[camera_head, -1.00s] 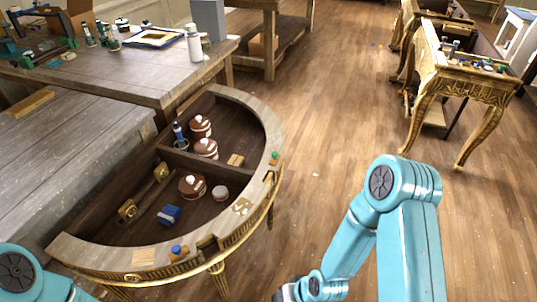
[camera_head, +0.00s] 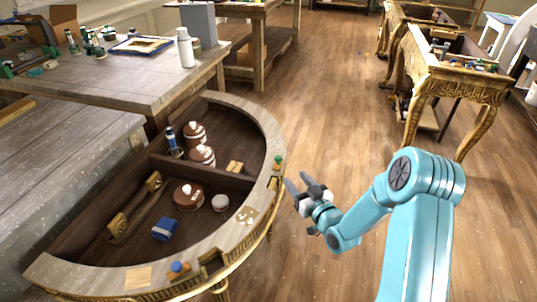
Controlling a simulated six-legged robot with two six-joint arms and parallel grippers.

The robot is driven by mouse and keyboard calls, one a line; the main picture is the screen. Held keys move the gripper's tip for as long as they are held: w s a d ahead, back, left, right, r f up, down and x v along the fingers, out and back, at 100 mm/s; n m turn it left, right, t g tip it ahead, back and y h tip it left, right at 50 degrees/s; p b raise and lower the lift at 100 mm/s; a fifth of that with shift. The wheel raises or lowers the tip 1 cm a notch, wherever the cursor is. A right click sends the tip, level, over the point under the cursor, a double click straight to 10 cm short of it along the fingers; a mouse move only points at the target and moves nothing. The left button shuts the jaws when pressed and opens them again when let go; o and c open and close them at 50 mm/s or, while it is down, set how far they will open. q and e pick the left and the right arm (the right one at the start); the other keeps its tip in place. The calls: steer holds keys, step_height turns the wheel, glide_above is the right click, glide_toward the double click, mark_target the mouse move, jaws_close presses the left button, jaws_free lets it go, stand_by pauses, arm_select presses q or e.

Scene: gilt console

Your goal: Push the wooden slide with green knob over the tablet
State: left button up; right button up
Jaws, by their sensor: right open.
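The wooden slide with the green knob (camera_head: 278,166) sits on the pale rim of the half-round gilt console (camera_head: 262,120), at its right side. Farther along the rim toward me is a pale floral inlay (camera_head: 246,216), and at the lower left a flat light-wood square (camera_head: 138,277); I cannot tell which is the tablet. My right gripper (camera_head: 297,182) is open and empty, just right of the rim, its fingers pointing toward the green-knobbed slide but apart from it. My left gripper is not in view.
A second slide with a blue knob (camera_head: 179,268) sits on the front rim. Brown lidded pots (camera_head: 188,196), a blue block (camera_head: 164,229) and a bottle (camera_head: 173,141) stand inside the console. A grey workbench (camera_head: 120,85) adjoins behind.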

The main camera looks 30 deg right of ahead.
mark_target(279, 158)
steer(key=w, duration=0.4)
steer(key=w+d+p, duration=0.1)
steer(key=w, duration=0.7)
steer(key=shift+w+d+p, duration=0.2)
steer(key=shift+p, duration=0.15)
steer(key=shift+w, duration=0.8)
steer(key=shift+c, duration=0.3)
jaws_close()
